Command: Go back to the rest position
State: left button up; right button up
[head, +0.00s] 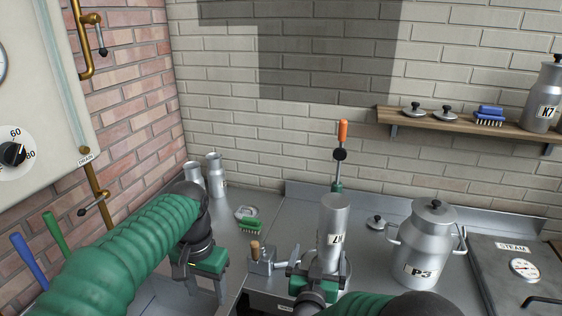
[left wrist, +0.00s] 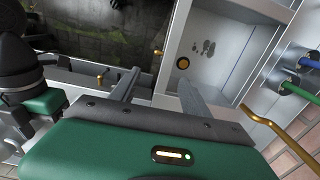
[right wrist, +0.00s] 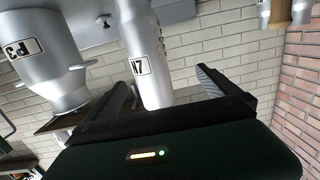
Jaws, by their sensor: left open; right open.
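My left gripper (head: 208,285) hangs at the end of the green-sleeved arm, fingers pointing down, at the left of the counter. In the left wrist view its two fingers (left wrist: 160,80) are apart with nothing between them.
A large can marked P3 (head: 428,250) stands right of the right gripper, with a small lid (head: 376,222) beside it. A green brush (head: 250,227), a small block with a wooden knob (head: 261,262) and two cans (head: 215,175) are nearby. An orange-handled lever (head: 342,132) rises behind the cylinder.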

pick_arm(q)
jog(key=s+a+f+n+t, duration=0.1)
jog(key=s+a+f+n, duration=0.1)
jog(key=s+f, duration=0.5)
jog(key=s+a+f+n+t, duration=0.1)
jog(key=s+a+f, duration=0.3)
jog(key=s+f, duration=0.4)
jog(key=shift+s+a+n, duration=0.2)
jog(key=shift+s+n, duration=0.2)
jog(key=shift+s, duration=0.7)
pick_arm(e)
jog(key=s+d+f+n+g+y, duration=0.1)
jog(key=s+f+g, duration=0.3)
jog(key=s, duration=0.5)
jog(key=s+d+f+n+g+y, duration=0.1)
jog(key=s+d+f+g+y, duration=0.1)
jog(key=s, duration=0.8)
jog(key=s+d+f+n+g+y, duration=0.1)
jog(key=s+d+f+g+y, duration=0.1)
jog(key=s+f+g, duration=0.4)
jog(key=s+d+g, duration=0.1)
jog(key=s, duration=0.2)
jog(key=shift+s+g, duration=0.3)
jog(key=shift+s, duration=0.05)
pick_arm(q)
jog(key=shift+s, duration=0.1)
pick_arm(e)
jog(key=shift+r, duration=0.1)
